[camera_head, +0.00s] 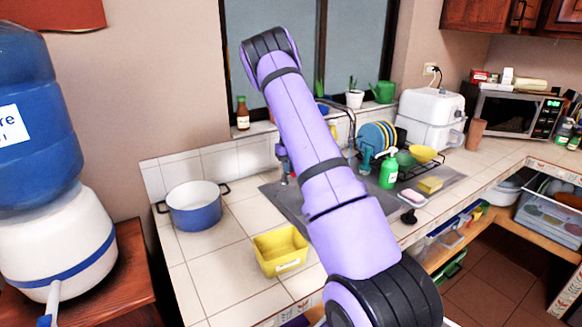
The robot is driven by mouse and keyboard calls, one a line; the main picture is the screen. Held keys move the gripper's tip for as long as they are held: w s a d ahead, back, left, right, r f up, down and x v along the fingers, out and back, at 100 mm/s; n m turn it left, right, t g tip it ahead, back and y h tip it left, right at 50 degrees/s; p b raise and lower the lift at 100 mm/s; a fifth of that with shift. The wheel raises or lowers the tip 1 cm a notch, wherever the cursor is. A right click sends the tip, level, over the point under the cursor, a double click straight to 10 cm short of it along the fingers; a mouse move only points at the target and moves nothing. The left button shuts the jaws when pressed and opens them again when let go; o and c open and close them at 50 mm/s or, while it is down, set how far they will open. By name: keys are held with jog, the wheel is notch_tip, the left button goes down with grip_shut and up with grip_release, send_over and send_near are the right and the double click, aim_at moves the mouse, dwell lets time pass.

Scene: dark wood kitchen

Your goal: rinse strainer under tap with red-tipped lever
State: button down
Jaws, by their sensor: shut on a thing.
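My purple arm crosses the middle of the view, with its upper joint in front of the window. My gripper is hidden behind the arm, so I cannot see what it holds. A small bluish part with a reddish spot shows just left of the arm over the sink; I cannot tell what it is. A curved grey tap spout (351,112) shows right of the arm. Its base and lever are hidden or too small to make out. The grey sink (268,190) is partly covered by the arm. I cannot identify a strainer.
A blue pot (194,208) and a yellow tub (281,251) stand left of the arm. A dish rack with plates (375,136), a green soap bottle (388,171), a yellow bowl (423,154) and a sponge (430,185) stand right. The left counter has bare tiles.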

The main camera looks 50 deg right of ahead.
dwell(0.3)
jog(key=c, duration=1.1)
grip_release()
notch_tip(320, 180, up, 11)
jog(key=shift+f, duration=0.1)
jog(key=o, duration=0.7)
